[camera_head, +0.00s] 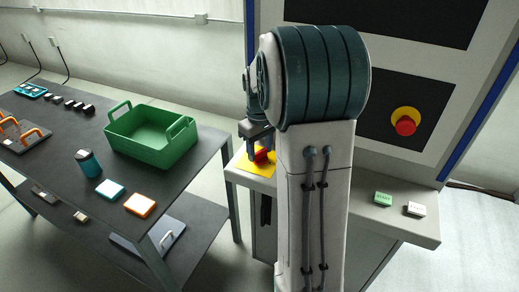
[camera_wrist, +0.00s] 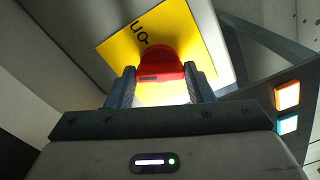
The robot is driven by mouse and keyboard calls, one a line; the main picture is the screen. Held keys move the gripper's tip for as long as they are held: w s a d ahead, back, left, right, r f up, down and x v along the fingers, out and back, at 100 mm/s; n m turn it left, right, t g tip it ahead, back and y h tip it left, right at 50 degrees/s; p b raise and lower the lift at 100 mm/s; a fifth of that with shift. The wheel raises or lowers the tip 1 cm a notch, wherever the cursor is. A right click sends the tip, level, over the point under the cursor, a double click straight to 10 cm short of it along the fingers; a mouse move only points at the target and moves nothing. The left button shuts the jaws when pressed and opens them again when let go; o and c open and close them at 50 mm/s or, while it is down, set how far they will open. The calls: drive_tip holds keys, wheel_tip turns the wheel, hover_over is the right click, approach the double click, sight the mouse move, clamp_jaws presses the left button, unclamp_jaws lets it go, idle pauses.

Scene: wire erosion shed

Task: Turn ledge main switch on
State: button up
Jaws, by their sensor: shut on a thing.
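The ledge main switch is a red rotary knob (camera_head: 262,155) on a yellow plate (camera_head: 240,163) at the left end of the machine's ledge. In the wrist view the red knob (camera_wrist: 161,66) sits between my two fingers, and the yellow plate (camera_wrist: 190,38) behind it carries dark lettering, partly hidden. My gripper (camera_wrist: 160,88) is shut on the knob, one finger on each side. In the head view my gripper (camera_head: 260,146) reaches down to the knob from above, and my arm hides part of the ledge.
On the ledge (camera_head: 350,215) to the right are a green button (camera_head: 383,198) and a white button (camera_head: 416,209). A red emergency stop (camera_head: 405,124) is on the machine front. The dark table (camera_head: 190,180) at left holds a green crate (camera_head: 150,145), a cup (camera_head: 89,164) and small blocks.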

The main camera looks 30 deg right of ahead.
sight(260, 151)
drive_tip(key=m, duration=0.6)
drive_tip(key=shift+m, duration=0.3)
drive_tip(key=m, duration=0.6)
drive_tip(key=shift+m, duration=0.3)
drive_tip(key=o, duration=1)
drive_tip(key=shift+d, duration=0.1)
wheel_tip(260, 151, up, 14)
drive_tip(key=shift+b, duration=0.3)
drive_tip(key=shift+f, duration=0.1)
